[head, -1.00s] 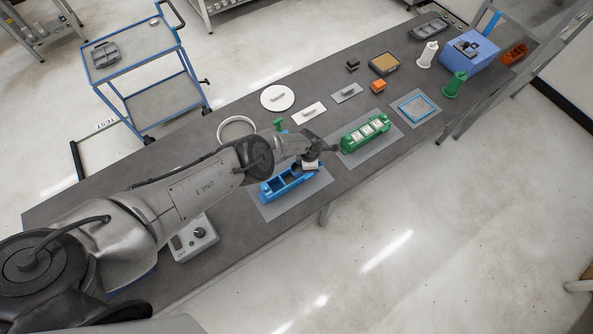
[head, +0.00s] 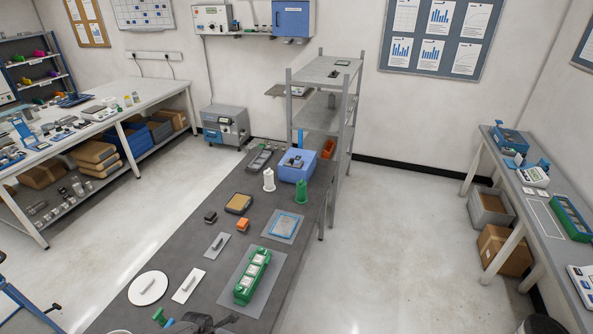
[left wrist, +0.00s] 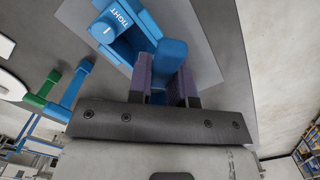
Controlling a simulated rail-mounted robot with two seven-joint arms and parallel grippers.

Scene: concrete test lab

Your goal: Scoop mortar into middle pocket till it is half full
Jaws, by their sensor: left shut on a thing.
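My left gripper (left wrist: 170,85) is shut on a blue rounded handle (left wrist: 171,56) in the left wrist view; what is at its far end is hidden. Just beyond it is the blue mould (left wrist: 127,38), with a round knob and the word TIGHT, on a grey mat (left wrist: 205,62). Its pockets and their fill cannot be made out. A dark part of my left gripper (head: 205,325) shows at the head view's bottom edge, where the blue mould is out of frame. No mortar can be made out. My right gripper is not in view.
A green mould (head: 252,277) with pale filled pockets stands on its own mat. Green and blue T-shaped tools (left wrist: 45,95) lie beside the mould.

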